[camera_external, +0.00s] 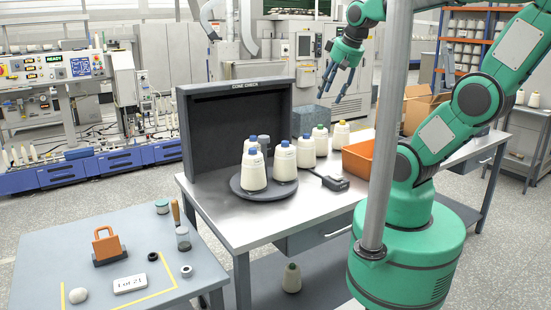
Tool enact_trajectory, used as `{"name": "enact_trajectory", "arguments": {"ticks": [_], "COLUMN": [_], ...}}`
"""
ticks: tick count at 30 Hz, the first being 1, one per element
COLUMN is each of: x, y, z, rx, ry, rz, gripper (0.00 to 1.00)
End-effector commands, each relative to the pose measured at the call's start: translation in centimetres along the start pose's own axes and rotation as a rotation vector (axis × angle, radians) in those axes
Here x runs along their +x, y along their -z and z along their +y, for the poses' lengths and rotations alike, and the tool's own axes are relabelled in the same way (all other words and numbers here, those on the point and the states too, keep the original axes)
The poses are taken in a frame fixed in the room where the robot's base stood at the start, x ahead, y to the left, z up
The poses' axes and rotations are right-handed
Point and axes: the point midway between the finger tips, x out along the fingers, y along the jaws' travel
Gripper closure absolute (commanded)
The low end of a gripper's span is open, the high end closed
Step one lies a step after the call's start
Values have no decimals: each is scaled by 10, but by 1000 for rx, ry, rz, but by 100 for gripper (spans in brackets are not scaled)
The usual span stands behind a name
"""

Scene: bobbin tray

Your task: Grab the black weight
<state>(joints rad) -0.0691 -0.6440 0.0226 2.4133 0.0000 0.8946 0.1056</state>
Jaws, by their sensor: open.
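I cannot tell for sure which thing is the black weight. A small black ring-like piece (153,256) lies on the low grey table at the front left. Beside it, an orange-brown padlock-shaped thing (107,243) stands on a dark base. A dark grey boxy device (331,180) lies on the higher workbench, right of the cones. My gripper (336,91) is open and empty, fingers pointing down, high in the picture above the back of the workbench. It is far from the low table and touches nothing.
Cones stand on a dark round turntable (243,193) before a black cone-check booth (186,118). An orange bin (357,160) is at right. A grey post (385,130) stands in front.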

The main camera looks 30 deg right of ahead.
Motion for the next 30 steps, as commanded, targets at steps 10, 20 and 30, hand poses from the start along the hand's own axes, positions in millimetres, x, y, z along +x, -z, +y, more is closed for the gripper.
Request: {"name": "enact_trajectory", "arguments": {"ticks": [10, 20, 30], "x": [28, 70, 126], "y": [69, 119, 148], "z": [-61, -135, -227], "rx": [69, 137, 203], "ry": [37, 52, 48], "rz": [-77, -150, -225], "gripper": [50, 50, 50]}}
